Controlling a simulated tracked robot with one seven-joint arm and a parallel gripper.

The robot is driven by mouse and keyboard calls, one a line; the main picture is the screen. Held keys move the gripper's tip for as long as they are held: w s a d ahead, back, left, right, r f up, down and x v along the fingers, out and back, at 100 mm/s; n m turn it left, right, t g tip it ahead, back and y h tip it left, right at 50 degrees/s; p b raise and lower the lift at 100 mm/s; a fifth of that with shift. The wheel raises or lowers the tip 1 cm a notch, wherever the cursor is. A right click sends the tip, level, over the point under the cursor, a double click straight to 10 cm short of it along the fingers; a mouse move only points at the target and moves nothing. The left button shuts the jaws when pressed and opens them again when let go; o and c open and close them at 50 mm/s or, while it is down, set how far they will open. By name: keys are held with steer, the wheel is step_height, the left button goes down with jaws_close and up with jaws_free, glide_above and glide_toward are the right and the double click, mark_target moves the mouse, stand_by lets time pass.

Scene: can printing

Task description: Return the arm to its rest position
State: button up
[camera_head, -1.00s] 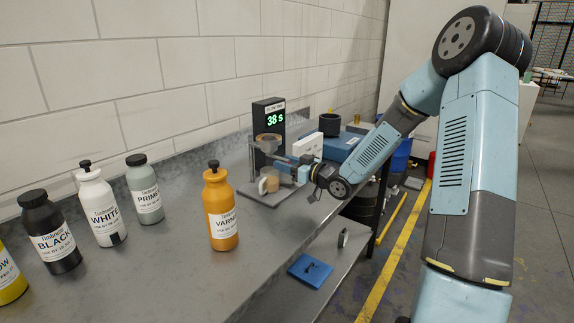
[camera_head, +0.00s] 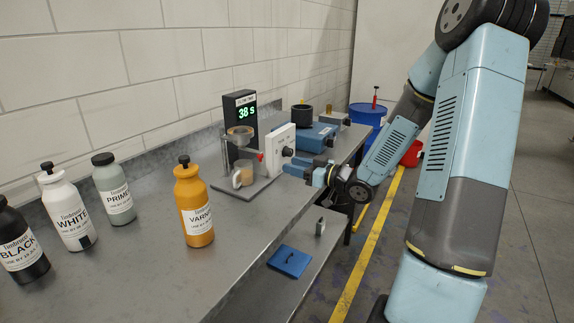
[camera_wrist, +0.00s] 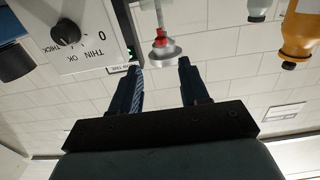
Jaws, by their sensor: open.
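My gripper (camera_head: 300,169) is open and empty, held above the metal bench just right of the flow-time stand (camera_head: 268,184). It is apart from the beige mug (camera_head: 243,176), which stands on that base under a cup with a brownish top. My arm bends from the upper right down to the gripper. In the wrist view, my gripper (camera_wrist: 158,66) shows two dark fingers spread apart with nothing between them. A red-and-metal part (camera_wrist: 161,42) shows beyond the fingertips.
A timer (camera_head: 246,112) reads 38 s. A white dial panel (camera_head: 280,150) and blue box (camera_head: 315,138) stand close to my gripper. Several bottles, including the orange varnish (camera_head: 193,205), line the bench. A blue drum (camera_head: 368,117) is behind my arm.

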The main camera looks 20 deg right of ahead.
stand_by(0.4)
steer(key=s+d+r+m+g+h, duration=0.3)
steer(key=s+d+r+m+h, duration=0.3)
steer(key=s+r+h, duration=0.7)
steer(key=s+a+r+m+g, duration=0.1)
steer(key=s+a+m+g, duration=0.2)
steer(key=s, duration=1.4)
steer(key=shift+s+a+r+g, duration=0.15)
steer(key=shift+s+a+g, duration=0.15)
steer(key=shift+a+g, duration=0.55)
steer(key=shift+a+t, duration=0.2)
steer(key=shift+t, duration=0.05)
